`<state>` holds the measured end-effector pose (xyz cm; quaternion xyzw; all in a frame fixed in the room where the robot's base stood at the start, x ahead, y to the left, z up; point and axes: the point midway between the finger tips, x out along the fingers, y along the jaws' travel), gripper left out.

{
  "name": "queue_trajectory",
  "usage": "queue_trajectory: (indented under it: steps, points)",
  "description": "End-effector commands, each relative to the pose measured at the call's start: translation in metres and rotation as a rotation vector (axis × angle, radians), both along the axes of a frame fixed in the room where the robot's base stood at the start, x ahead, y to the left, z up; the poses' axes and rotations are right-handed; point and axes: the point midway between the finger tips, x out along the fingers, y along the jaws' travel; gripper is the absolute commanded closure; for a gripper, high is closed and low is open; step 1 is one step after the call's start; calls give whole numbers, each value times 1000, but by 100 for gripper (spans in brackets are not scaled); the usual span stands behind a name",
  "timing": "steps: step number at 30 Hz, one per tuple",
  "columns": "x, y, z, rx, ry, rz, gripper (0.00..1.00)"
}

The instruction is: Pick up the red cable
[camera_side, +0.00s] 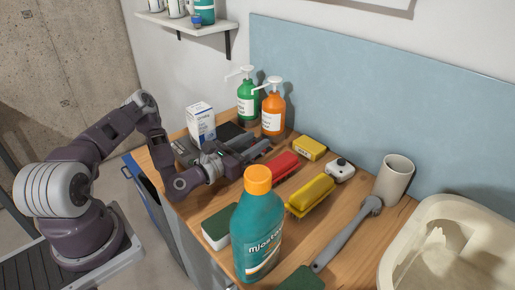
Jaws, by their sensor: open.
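I cannot make out a red cable. The only clearly red thing is a brush-like object (283,166) lying on the wooden counter (338,213), next to a yellow brush (311,194). My gripper (262,146) is low over the counter, left of the red object and in front of the soap bottles. Its two grey fingers point right and are apart. I see nothing held between them, but the small space there is hard to make out. The arm covers part of the dark items behind it.
Green (247,105) and orange (273,112) pump bottles stand behind the gripper, a white box (201,123) at left. A tall teal bottle (257,228) stands in front. A wrench (345,236), beige cup (394,180) and sink (412,250) are at right. The blue wall panel bounds the back.

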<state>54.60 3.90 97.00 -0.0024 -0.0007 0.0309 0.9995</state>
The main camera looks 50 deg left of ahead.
Motion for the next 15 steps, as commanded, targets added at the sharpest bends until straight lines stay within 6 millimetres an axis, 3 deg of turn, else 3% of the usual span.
queue_trajectory:
  steps: [6,15]
  points:
    - [43,2,1,7,-3,-2,59]
    - [50,3,0,4,0,-3,60]
